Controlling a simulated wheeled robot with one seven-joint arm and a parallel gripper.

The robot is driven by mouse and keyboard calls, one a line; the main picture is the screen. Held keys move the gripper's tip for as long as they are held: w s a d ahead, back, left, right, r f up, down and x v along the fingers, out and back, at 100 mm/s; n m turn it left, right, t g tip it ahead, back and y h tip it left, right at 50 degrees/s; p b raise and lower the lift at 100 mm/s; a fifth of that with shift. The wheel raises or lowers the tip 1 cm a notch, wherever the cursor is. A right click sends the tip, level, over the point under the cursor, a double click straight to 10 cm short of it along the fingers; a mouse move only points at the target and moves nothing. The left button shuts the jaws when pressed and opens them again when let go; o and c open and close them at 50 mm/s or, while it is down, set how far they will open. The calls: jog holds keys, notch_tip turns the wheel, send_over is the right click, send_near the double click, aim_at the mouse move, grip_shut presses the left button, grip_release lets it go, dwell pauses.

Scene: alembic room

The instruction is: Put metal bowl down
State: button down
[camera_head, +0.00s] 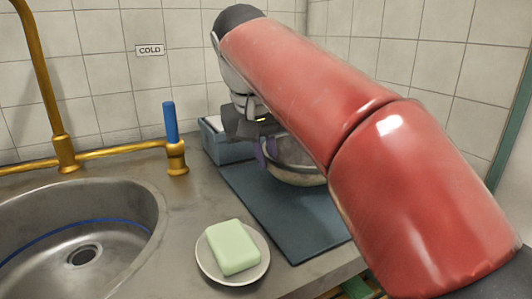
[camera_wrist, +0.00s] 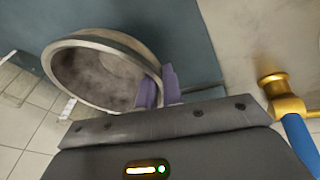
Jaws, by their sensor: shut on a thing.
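The metal bowl (camera_head: 292,174) is a dull, worn round bowl, partly hidden behind my red arm in the head view. In the wrist view the bowl (camera_wrist: 100,72) shows its open inside, which looks empty. My gripper (camera_head: 266,152) has purple fingers, shut on the bowl's rim; they also show at the rim in the wrist view (camera_wrist: 160,88). The bowl is over or on the dark blue-grey mat (camera_head: 262,212); I cannot tell whether it touches it.
A steel sink (camera_head: 130,222) with a brass tap (camera_head: 64,150) is at left. A blue-handled brass valve (camera_head: 174,145) stands left of the mat. Green soap (camera_head: 232,247) lies on a white dish (camera_head: 248,277) in front. A blue-grey box (camera_head: 222,148) is behind the mat. Tiled walls close the back.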

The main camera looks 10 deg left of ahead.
jog(key=shift+f+b, duration=0.35)
jog(key=shift+f, duration=0.2)
jog(key=c, duration=1.5)
grip_release()
